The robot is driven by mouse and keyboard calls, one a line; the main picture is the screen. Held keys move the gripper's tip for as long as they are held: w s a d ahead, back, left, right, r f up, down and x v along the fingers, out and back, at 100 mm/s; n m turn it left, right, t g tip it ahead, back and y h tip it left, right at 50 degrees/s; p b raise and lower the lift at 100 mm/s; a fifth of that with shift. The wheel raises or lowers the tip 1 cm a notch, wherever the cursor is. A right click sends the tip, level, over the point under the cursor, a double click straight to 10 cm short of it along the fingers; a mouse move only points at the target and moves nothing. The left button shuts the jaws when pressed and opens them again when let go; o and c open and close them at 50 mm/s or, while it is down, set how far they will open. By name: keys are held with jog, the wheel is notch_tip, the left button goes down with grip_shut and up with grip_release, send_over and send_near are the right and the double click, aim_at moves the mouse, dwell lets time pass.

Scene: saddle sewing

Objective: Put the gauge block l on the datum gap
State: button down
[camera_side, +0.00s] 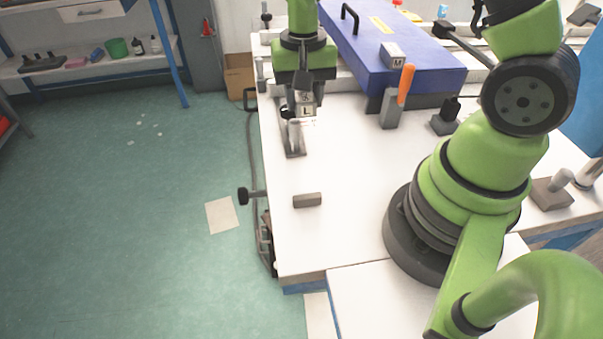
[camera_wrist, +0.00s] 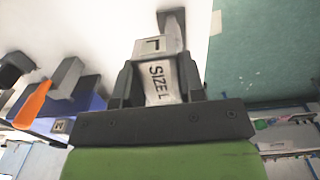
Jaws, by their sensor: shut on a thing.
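Gauge block L (camera_side: 306,110) is a pale grey block marked "L". It also shows in the wrist view (camera_wrist: 160,82), with "SIZE L" on its face. My gripper (camera_wrist: 158,70) is shut on it, with one dark finger on each side. In the side view my gripper (camera_side: 304,98) points down and holds the block over the far left of the white table. A narrow grey fixture (camera_side: 294,145) with an upright post is just below and in front of the block. It may be the datum gap; I cannot tell whether the block touches it.
A blue box (camera_side: 400,60) carries a block marked "M" (camera_side: 392,55). An orange-handled tool (camera_side: 405,85) stands in a grey holder (camera_side: 390,110) beside it. A grey-brown block (camera_side: 307,200) lies nearer on the white table (camera_side: 345,165). The table's left edge is close.

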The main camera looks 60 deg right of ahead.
send_over(302, 183)
jog(key=f, duration=0.1)
jog(key=shift+f, duration=5.05)
jog(key=shift+f, duration=0.1)
jog(key=c, duration=0.7)
grip_release()
